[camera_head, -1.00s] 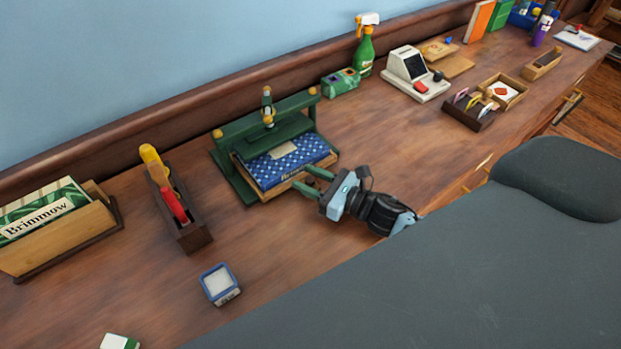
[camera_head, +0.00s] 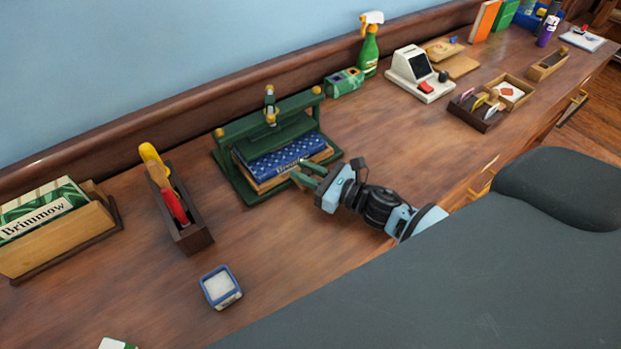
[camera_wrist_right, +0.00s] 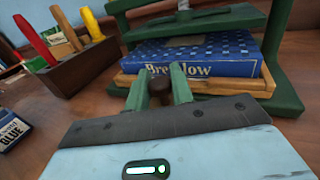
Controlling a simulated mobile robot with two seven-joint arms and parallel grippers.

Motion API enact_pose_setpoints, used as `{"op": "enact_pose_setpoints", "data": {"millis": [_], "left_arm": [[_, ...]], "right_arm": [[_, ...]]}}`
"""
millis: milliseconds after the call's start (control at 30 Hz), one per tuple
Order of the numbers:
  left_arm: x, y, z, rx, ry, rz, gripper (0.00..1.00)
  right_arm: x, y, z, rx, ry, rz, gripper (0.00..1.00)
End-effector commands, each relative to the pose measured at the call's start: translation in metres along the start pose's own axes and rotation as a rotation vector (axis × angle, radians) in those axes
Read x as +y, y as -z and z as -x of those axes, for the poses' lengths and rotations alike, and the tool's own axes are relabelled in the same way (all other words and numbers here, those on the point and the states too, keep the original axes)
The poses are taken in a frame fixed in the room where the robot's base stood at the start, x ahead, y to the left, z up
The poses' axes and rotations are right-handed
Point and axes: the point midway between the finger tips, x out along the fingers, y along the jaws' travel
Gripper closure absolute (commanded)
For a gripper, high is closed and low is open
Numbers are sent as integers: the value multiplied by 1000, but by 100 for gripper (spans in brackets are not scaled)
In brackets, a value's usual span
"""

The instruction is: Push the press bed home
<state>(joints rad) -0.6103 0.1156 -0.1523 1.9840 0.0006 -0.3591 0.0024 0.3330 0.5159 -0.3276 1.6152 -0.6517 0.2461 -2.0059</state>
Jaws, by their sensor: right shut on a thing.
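The green book press (camera_head: 262,143) stands on the counter by the wall. Its wooden bed (camera_head: 325,155) sits between the uprights with a blue patterned book (camera_head: 285,158) lying on it under the raised platen. In the right wrist view the bed's front edge (camera_wrist_right: 225,86) shows below the book (camera_wrist_right: 200,65). My right gripper (camera_head: 306,176) is at the bed's front. In the wrist view its green fingers (camera_wrist_right: 160,85) are shut on a dark round knob (camera_wrist_right: 159,88) at the bed's front. My left gripper is not in view.
A dark tool box (camera_head: 185,225) with red and yellow handled tools stands left of the press. A green spray bottle (camera_head: 368,45) and a card reader (camera_head: 420,75) stand to the right.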

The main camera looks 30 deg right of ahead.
Motion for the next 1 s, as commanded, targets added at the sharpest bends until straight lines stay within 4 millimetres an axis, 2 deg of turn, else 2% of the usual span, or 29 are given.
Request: {"op": "enact_pose_setpoints", "data": {"millis": [33, 200, 500, 533, 667, 1000], "left_arm": [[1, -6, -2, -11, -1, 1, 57], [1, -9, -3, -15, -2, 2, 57], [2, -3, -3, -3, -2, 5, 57], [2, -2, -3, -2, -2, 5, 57], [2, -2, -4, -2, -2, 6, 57], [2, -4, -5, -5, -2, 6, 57]], "right_arm": [[-3, 3, -6, 1, 1, 1, 100], [-7, 1, -17, 0, 1, 0, 100], [-8, -2, -18, -2, 3, 0, 100], [-9, -2, -19, -3, 4, 1, 76], [-8, -2, -18, -3, 3, 1, 59], [-8, 1, -14, 1, 1, 0, 59]]}}
